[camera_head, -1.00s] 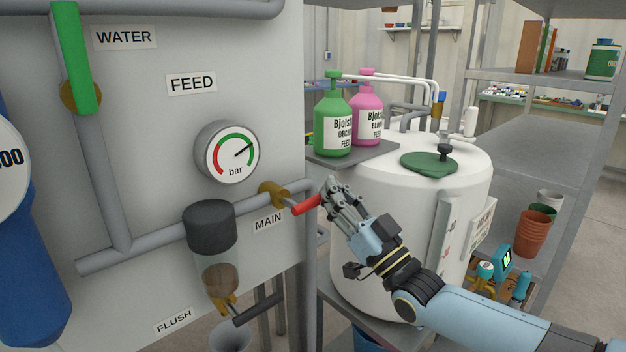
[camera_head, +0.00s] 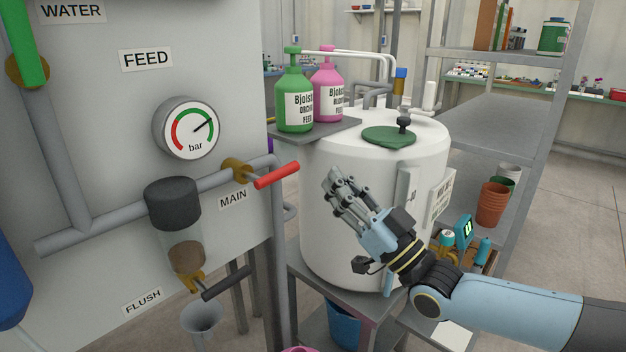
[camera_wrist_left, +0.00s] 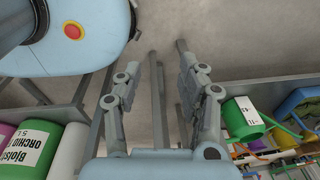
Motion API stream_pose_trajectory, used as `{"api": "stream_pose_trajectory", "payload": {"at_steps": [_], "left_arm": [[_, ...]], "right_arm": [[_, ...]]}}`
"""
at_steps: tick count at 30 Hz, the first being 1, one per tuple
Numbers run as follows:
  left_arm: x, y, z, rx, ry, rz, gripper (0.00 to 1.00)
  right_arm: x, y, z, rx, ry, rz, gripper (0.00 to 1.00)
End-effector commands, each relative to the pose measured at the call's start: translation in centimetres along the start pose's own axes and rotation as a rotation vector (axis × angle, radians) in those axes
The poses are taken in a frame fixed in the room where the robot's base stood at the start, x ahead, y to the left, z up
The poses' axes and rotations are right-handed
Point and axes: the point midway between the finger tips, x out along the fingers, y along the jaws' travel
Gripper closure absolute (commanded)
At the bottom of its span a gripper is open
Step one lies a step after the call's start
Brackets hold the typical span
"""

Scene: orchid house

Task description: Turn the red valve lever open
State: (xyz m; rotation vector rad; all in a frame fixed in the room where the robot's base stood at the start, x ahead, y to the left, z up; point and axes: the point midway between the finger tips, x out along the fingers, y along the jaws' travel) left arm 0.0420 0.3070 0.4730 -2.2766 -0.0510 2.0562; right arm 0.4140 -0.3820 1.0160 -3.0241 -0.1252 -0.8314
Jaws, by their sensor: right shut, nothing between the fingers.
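The red valve lever (camera_head: 277,175) sticks out to the right and slightly up from a brass valve (camera_head: 240,171) on the grey pipe, above the MAIN label (camera_head: 233,199). All of the lever's red handle shows. My right gripper (camera_head: 335,184) is shut and empty, to the right of the lever tip and apart from it, in front of the white tank. My left gripper (camera_wrist_left: 155,68) shows only in the left wrist view, with its fingers spread apart and nothing between them.
A pressure gauge (camera_head: 188,128) and a dark-capped filter (camera_head: 174,203) are near the lever. A green-handled valve (camera_head: 25,45) is at upper left. The white tank (camera_head: 345,235) stands behind my right gripper. Green (camera_head: 294,98) and pink (camera_head: 327,88) bottles stand on a shelf.

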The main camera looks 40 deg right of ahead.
Motion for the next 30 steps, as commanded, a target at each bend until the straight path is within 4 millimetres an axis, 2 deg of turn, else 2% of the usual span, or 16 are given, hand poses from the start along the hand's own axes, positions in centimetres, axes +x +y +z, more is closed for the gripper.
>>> {"api": "stream_pose_trajectory", "payload": {"at_steps": [1,2,8,21,22,24,30], "left_arm": [[1.7,0.2,0.6,0.0,-0.008,0.0,0.6],[2.0,0.2,0.8,0.0,-0.01,0.001,0.6],[1.8,0.4,1.6,0.0,-0.022,0.003,0.6],[1.1,0.3,1.5,0.0,-0.022,0.003,0.6],[1.2,0.3,1.6,0.0,-0.022,0.003,0.6],[1.7,0.3,1.6,0.0,-0.022,0.003,0.6],[2.1,0.3,1.6,0.0,-0.022,0.002,0.6]], "right_arm": [[-0.5,-0.1,0.7,-0.013,-0.002,-0.013,1.0],[-0.4,-0.2,0.6,-0.02,-0.002,-0.017,1.0],[1.3,-0.3,-0.1,-0.033,0.001,-0.023,1.0],[10.1,-0.5,-0.2,-0.031,0.002,-0.021,1.0],[10.3,-0.5,0.1,-0.031,-0.001,-0.02,1.0],[9.4,-0.4,1.8,-0.031,-0.007,-0.019,1.0],[8.8,-0.3,3.5,-0.031,-0.004,-0.021,1.0]]}}
